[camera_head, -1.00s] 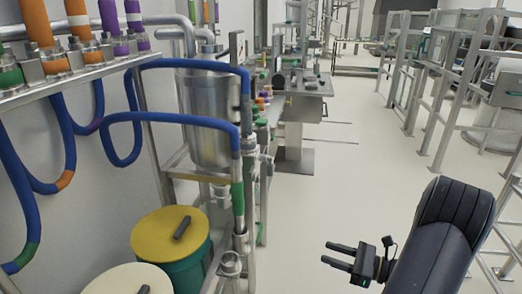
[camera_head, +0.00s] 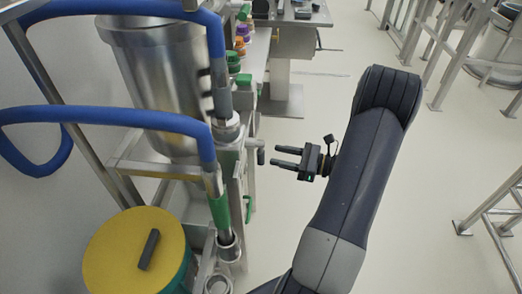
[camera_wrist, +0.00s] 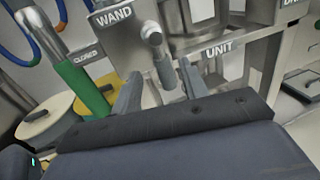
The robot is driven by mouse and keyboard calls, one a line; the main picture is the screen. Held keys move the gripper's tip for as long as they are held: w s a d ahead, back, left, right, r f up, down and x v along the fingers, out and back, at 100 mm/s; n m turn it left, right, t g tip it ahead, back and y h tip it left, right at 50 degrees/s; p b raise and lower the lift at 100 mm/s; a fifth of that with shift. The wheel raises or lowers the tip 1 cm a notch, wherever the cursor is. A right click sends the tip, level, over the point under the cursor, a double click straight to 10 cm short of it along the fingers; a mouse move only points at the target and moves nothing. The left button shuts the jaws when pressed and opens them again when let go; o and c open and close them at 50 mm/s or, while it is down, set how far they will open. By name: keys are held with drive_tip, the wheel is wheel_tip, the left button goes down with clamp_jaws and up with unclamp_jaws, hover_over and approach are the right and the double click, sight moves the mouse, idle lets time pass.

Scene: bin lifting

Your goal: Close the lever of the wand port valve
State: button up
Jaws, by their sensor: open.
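The wand port valve lever (camera_wrist: 154,42) is a grey metal handle with a rounded end, beside the "WAND" label (camera_wrist: 114,16) in the wrist view. In the head view the lever (camera_head: 260,153) sticks out from the right side of the metal frame. My gripper (camera_head: 275,156) is open, with its fingertips just right of the lever. In the wrist view my gripper (camera_wrist: 160,68) has a finger on each side of the lever's line. Nothing is held. I cannot tell whether the fingers touch the lever. A "CLOSED" label (camera_wrist: 85,55) is left of the lever.
A wand with a green sleeve (camera_head: 220,210) and blue hose (camera_head: 110,117) stands left of the lever. Behind it is a steel vessel (camera_head: 160,80). A yellow-lidded bin (camera_head: 120,262) is lower left. Open floor (camera_head: 310,110) lies to the right.

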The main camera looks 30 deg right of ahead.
sight(261, 151)
drive_tip(key=x, duration=0.6)
drive_tip(key=shift+w+a, duration=0.15)
drive_tip(key=shift+w, duration=0.15)
drive_tip(key=shift+c, duration=0.4)
clamp_jaws()
